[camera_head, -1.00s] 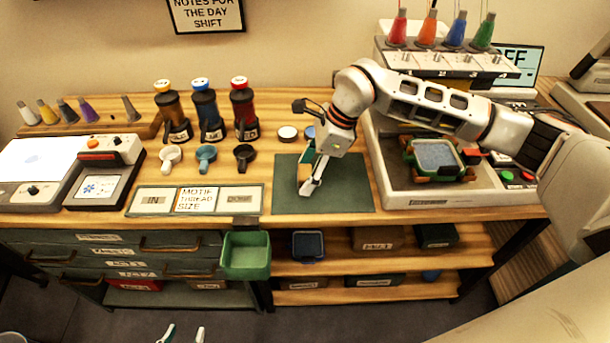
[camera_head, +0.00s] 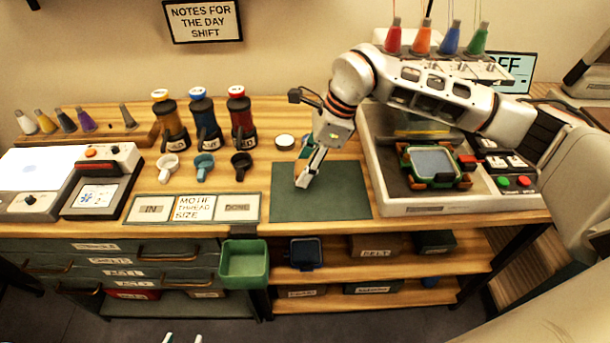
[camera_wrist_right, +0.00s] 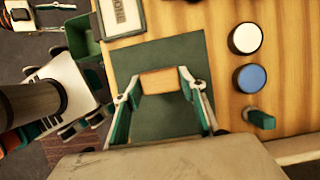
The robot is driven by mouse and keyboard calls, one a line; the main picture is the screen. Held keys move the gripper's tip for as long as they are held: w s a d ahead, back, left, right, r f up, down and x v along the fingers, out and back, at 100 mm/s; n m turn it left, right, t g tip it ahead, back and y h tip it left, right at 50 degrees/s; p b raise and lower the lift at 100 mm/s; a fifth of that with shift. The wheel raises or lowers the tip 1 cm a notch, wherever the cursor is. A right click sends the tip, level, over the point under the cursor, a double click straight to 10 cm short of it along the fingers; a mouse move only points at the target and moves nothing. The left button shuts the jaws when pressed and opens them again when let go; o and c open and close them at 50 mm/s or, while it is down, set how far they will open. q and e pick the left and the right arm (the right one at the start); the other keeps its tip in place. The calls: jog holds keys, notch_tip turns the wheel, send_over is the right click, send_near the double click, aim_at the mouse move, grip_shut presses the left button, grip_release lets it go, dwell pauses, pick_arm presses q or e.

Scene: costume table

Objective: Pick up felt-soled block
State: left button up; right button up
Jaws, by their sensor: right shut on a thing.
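The felt-soled block (camera_wrist_right: 160,81) shows as a tan wooden piece between the fingertips in the right wrist view. Its underside is hidden there. My right gripper (camera_wrist_right: 160,88) is shut on it, with one green-padded finger at each end. In the head view my right gripper (camera_head: 306,170) points down over the dark green mat (camera_head: 335,195), near its left side, and mostly hides the block. My left gripper (camera_head: 183,338) shows only its two fingertips at the bottom edge, spread apart, with nothing seen between them.
A white lid (camera_wrist_right: 245,38), a blue lid (camera_wrist_right: 250,77) and a small green piece (camera_wrist_right: 260,118) lie beside the mat. The embroidery machine (camera_head: 385,190) stands right of it, and a labelled board (camera_head: 195,208) left. A green bin (camera_head: 244,264) hangs at the front edge.

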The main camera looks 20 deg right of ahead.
aim_at(304, 166)
notch_tip(304, 166, up, 16)
jog(key=shift+f+p, duration=0.15)
jog(key=shift+p, duration=0.2)
jog(key=shift+o, duration=0.6)
jog(key=shift+a, duration=0.1)
